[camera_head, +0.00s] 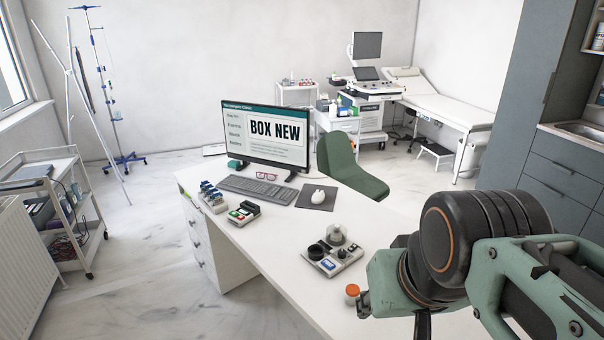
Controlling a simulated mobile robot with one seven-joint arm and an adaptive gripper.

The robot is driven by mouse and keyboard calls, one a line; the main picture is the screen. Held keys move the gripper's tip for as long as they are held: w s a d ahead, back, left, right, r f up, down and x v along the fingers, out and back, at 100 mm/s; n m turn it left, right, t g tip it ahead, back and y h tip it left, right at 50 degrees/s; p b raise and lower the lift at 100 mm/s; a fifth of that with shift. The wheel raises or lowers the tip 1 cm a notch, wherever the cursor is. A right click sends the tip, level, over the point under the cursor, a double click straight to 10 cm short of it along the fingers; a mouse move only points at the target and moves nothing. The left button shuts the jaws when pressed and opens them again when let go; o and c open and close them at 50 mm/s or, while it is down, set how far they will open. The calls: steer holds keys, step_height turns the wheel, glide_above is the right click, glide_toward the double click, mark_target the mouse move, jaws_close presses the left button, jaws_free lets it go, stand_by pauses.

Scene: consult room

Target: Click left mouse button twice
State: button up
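A white computer mouse (318,196) lies on a dark mouse pad (309,205) on the white desk (262,234), right of the keyboard (258,189). Its buttons are too small to make out. A monitor (265,134) stands behind the keyboard and reads "BOX NEW". My arm reaches in from the lower right. Its end, with what shows of my gripper (364,304), is low over the near right part of the desk, well away from the mouse. The fingers are mostly hidden, so I cannot tell whether they are open or shut.
Small boxes (243,214) sit before the keyboard. A green chair (350,168) is behind the desk. The desk front left of the device is clear.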

jaws_close()
stand_by(1.2)
